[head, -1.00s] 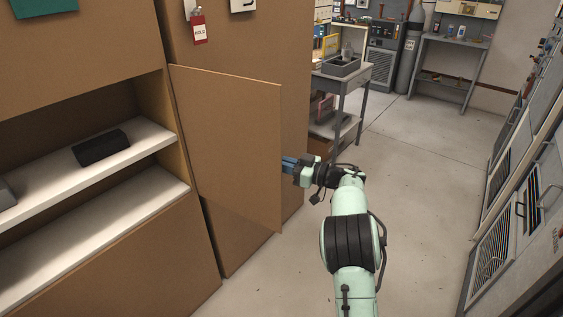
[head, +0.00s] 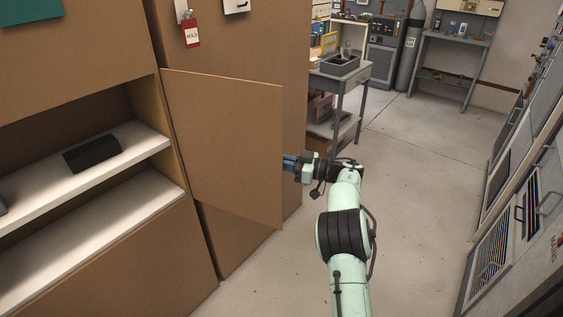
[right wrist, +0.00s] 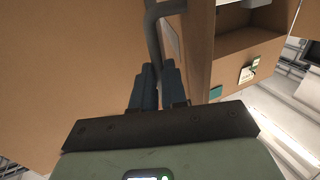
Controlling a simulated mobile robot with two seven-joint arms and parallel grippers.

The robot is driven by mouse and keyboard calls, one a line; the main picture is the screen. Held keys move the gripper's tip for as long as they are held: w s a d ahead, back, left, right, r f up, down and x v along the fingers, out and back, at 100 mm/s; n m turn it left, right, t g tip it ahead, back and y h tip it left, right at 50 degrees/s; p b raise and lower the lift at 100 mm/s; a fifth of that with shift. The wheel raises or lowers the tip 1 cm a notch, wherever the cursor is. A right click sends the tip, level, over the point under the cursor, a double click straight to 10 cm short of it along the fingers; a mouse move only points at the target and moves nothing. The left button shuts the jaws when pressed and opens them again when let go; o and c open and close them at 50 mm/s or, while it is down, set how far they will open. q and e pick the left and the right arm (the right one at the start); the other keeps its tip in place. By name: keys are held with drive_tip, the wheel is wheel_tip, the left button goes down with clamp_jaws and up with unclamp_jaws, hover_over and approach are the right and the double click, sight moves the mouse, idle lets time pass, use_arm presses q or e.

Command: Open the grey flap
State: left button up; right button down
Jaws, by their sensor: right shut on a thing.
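The flap (head: 225,145) is a flat panel that looks brown, not grey. It stands swung out from the open cabinet compartment (head: 85,150) at its left edge. My right gripper (head: 288,163) is at the flap's free right edge, its fingertips partly hidden behind the panel. In the right wrist view its blue fingers (right wrist: 159,85) are shut on a grey bar handle (right wrist: 153,40) beside the brown panel face (right wrist: 70,70). The handle is hidden in the head view. My left gripper is in neither view.
A dark block (head: 92,154) lies on the cabinet's white upper shelf (head: 60,187). A red HOLD tag (head: 192,36) hangs above the flap. A grey table (head: 345,75) stands behind my right gripper. The floor (head: 415,190) to the right is clear up to the racks (head: 500,240).

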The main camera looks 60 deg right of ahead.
drive_tip(key=c, duration=1.2)
unclamp_jaws()
drive_tip(key=shift+w+a+r, duration=0.1)
drive_tip(key=shift+w+a, duration=0.2)
drive_tip(key=shift+w, duration=0.05)
drive_tip(key=shift+o, duration=0.2)
drive_tip(key=shift+w, duration=0.15)
drive_tip(key=shift+s+d, duration=0.3)
drive_tip(key=shift+s, duration=0.35)
drive_tip(key=v, duration=1.2)
drive_tip(key=shift+p, duration=0.4)
